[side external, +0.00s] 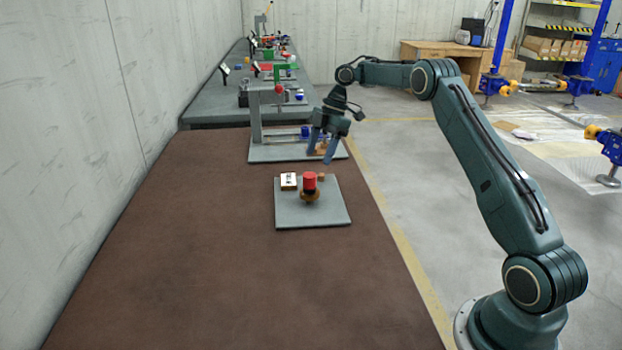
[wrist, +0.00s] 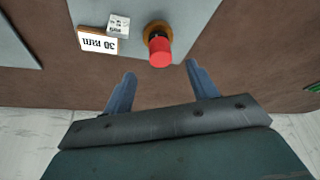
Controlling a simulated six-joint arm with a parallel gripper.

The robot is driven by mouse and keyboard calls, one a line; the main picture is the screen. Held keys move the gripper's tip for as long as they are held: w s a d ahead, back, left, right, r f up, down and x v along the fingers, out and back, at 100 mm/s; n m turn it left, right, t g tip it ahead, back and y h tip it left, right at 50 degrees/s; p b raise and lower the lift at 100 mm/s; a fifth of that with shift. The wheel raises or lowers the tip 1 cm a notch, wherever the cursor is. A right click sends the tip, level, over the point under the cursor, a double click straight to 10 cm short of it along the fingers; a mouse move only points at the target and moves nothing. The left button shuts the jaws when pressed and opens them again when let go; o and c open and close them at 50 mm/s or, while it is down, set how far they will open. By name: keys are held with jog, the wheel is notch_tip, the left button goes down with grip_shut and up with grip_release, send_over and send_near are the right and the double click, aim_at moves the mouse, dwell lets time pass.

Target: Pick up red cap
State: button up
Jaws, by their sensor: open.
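The red cap (side external: 309,180) sits upright on top of a brown-orange round base (side external: 309,195) on a grey plate (side external: 325,215). In the wrist view the red cap (wrist: 160,52) lies ahead of the fingertips, near the middle, with its base (wrist: 157,28) partly behind it. My gripper (side external: 322,158) is open and empty, above and beyond the cap in the side view, pointing down. In the wrist view the fingers of my gripper (wrist: 160,70) stand apart, with the cap just past the gap between them.
A small white label block (side external: 288,181) stands left of the cap; in the wrist view it reads "30 mm" (wrist: 97,41). A grey press-like frame (side external: 255,120) on another plate stands behind. The brown table (side external: 200,270) is clear in front.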

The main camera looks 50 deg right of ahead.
aim_at(312, 174)
jog(key=shift+a, duration=0.1)
jog(key=shift+x, duration=1.2)
jog(key=shift+f, duration=0.15)
jog(key=shift+x, duration=2.4)
jog(key=c, duration=1)
